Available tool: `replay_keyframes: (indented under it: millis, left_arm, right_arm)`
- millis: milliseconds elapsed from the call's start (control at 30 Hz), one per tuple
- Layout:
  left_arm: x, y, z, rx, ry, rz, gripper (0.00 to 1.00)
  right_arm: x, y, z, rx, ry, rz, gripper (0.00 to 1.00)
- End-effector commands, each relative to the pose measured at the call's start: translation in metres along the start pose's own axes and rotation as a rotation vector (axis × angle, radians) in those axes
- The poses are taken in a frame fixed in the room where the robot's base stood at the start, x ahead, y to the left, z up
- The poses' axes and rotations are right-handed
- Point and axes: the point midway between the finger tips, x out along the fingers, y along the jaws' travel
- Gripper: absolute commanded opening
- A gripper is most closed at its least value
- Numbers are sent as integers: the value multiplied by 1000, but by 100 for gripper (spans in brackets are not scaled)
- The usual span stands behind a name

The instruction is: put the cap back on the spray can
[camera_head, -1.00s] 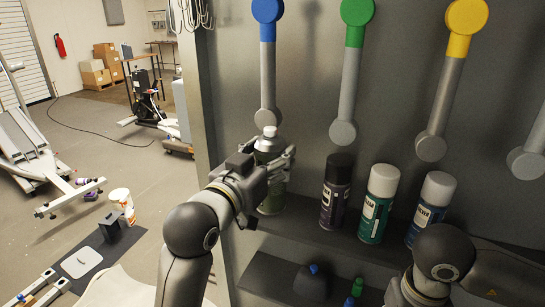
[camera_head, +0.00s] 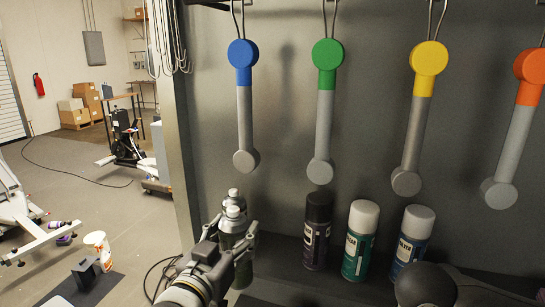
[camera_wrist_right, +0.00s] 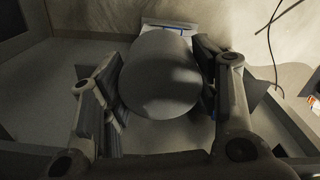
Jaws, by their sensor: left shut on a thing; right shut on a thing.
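My left gripper (camera_head: 235,246) is shut around a spray can (camera_head: 232,228) with a bare silver top and small nozzle. The can stands roughly upright at the left end of the shelf; its lower part is mostly hidden by the gripper. A second silver top with a nozzle (camera_head: 234,196) shows just behind it. In the right wrist view, my right gripper (camera_wrist_right: 160,90) is shut on a smooth grey rounded thing (camera_wrist_right: 162,72) that looks like the cap. The right gripper is out of the head view; only part of my right arm shows at the lower right.
Three capped spray cans, black (camera_head: 317,230), white-and-green (camera_head: 360,240) and grey-and-blue (camera_head: 411,240), stand to the right on the shelf. Tools with blue (camera_head: 243,62), green, yellow and orange heads hang above. The cabinet's side edge (camera_head: 178,130) is left of the held can.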

Motion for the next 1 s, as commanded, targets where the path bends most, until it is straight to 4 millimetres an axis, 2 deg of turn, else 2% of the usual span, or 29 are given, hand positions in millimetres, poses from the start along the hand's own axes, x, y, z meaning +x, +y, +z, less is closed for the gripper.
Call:
replay_keyframes:
  millis: [33, 200, 500, 700, 800, 1000]
  left_arm:
    - [-9, -4, 19, -3, -8, -19, 14]
    - [-40, -19, 63, -2, -7, -89, 14]
    - [-108, -37, 126, 0, -7, -202, 14]
    - [-160, -43, 154, -1, -6, -261, 14]
    - [-183, -44, 162, 1, -4, -281, 14]
    - [-211, -44, 169, 1, 0, -300, 14]
  right_arm:
    - [1, 0, 0, 0, 0, 0, 47]
    - [3, 0, 0, 0, 0, 0, 47]
    - [6, 0, 0, 0, 0, 0, 47]
    - [7, 0, 0, 0, 0, 0, 47]
    - [8, 0, 0, 0, 0, 0, 47]
    - [9, 0, 0, 0, 0, 0, 47]
